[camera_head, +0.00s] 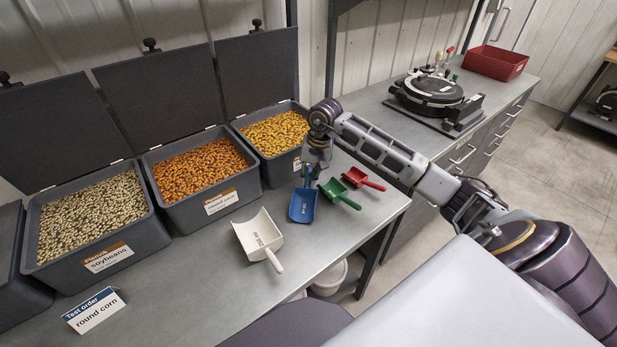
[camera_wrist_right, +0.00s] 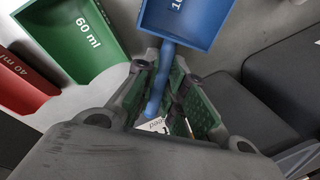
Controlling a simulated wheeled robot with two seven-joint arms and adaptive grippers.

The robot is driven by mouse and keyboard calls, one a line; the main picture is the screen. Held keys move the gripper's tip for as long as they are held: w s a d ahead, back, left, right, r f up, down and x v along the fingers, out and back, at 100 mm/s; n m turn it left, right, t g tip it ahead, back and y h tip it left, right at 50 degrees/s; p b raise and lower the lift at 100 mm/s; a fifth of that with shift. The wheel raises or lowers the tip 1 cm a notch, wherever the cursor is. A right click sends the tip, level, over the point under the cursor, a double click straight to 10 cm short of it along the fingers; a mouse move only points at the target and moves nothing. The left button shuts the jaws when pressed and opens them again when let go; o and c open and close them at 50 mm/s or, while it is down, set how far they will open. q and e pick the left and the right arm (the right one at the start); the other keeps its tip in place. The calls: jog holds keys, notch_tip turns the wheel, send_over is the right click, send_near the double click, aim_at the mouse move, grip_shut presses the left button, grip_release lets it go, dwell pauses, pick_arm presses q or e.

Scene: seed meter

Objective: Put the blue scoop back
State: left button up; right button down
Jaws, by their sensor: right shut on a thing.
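The blue scoop (camera_head: 303,206) is at the right part of the metal bench, between the white scoop (camera_head: 258,236) and the green scoop (camera_head: 338,193). Its bowl points toward the bench's front edge. My right gripper (camera_head: 316,168) is above its handle end, in front of the yellow seed bin. In the right wrist view the blue scoop (camera_wrist_right: 186,20) has its handle between the fingers of my right gripper (camera_wrist_right: 168,92), shut on it. I cannot tell whether the bowl touches the bench. My left gripper is not in view.
The red scoop (camera_head: 362,179) lies beyond the green one. Open bins of soybeans (camera_head: 92,216), orange seed (camera_head: 200,171) and yellow seed (camera_head: 276,133) line the back. A "round corn" card (camera_head: 95,310) stands front left. A black device (camera_head: 437,93) and red tray (camera_head: 495,63) occupy the far counter.

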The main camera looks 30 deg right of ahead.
jog(key=shift+f, duration=0.1)
jog(key=c, duration=1.8)
grip_release()
jog(key=shift+o, duration=0.2)
notch_tip(320, 180, up, 12)
jog(key=s+d, duration=0.1)
jog(key=d, duration=0.1)
jog(key=shift+s, duration=0.2)
